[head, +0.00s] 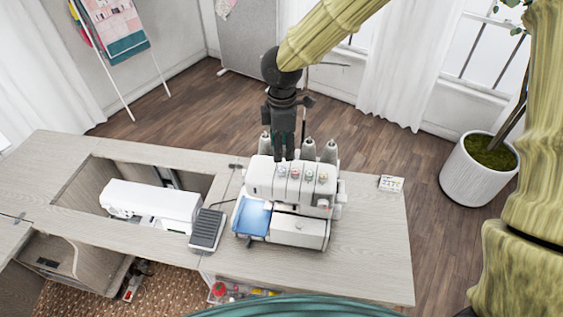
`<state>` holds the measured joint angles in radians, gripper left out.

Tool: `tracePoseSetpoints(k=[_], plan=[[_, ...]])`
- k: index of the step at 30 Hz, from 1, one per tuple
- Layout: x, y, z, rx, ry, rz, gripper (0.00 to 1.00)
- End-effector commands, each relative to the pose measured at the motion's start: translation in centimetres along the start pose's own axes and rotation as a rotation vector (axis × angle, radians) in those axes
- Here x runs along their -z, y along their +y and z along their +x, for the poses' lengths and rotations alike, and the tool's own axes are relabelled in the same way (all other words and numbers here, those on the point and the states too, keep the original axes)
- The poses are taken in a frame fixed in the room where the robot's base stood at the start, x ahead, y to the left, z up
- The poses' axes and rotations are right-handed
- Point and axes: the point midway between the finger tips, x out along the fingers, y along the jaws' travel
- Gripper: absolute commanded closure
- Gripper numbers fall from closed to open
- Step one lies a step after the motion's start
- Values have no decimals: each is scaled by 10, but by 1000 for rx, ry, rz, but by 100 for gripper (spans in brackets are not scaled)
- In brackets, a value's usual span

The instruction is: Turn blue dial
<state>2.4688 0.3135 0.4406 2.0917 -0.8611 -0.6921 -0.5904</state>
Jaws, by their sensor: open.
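The white serger sewing machine (262,182) stands on the cabinet top. A row of several small round dials (309,176) runs along its upper front. They are too small for me to tell surely which one is blue. My gripper (287,155) points down from above and behind the machine, its fingertips at the machine's top edge, just above the left dials. The fingers are open, and nothing shows between them. I cannot tell whether they touch the machine. The gripper partly hides the machine's rear top and thread cones.
Thread cones (330,151) stand behind the machine. A grey foot pedal (207,230) and a second white sewing machine (150,203) are to the left. A small card (391,184) lies on the right of the wooden cabinet top (375,240), which is otherwise clear there.

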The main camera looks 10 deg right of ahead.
Motion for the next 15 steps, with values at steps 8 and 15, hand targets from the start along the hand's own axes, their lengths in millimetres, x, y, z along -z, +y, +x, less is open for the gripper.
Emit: tracePoseSetpoints(k=[8,15], plan=[[-1,-1,35,3,-1,1,57],[-1,0,63,2,-1,0,57]])
